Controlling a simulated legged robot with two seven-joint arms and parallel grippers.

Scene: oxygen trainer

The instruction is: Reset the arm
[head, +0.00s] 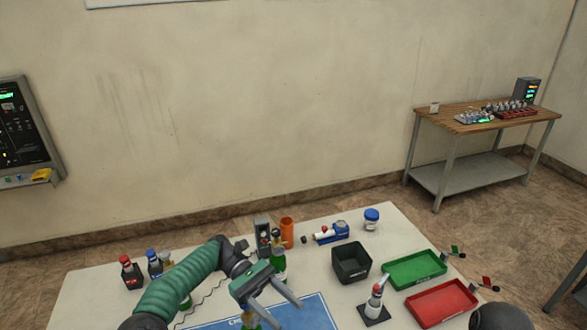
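My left arm (185,283) comes in from the bottom left, with a ribbed green sleeve, and reaches over the white table. My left gripper (273,307) is over the blue mat (305,316) near the table's front. Its two grey fingers are spread apart, and I see nothing held between them. A small bottle with a green and yellow part (250,320) shows just below the left finger; whether it touches the finger I cannot tell. My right gripper is not in view; a dark rounded shape at the bottom right may be part of my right arm.
The white table (90,300) holds dark bottles (131,272) at left, a black bin (351,264), a green tray (414,268), a red tray (441,303) and a white bottle on a black base (375,303). A wooden bench (450,119) stands at back right.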

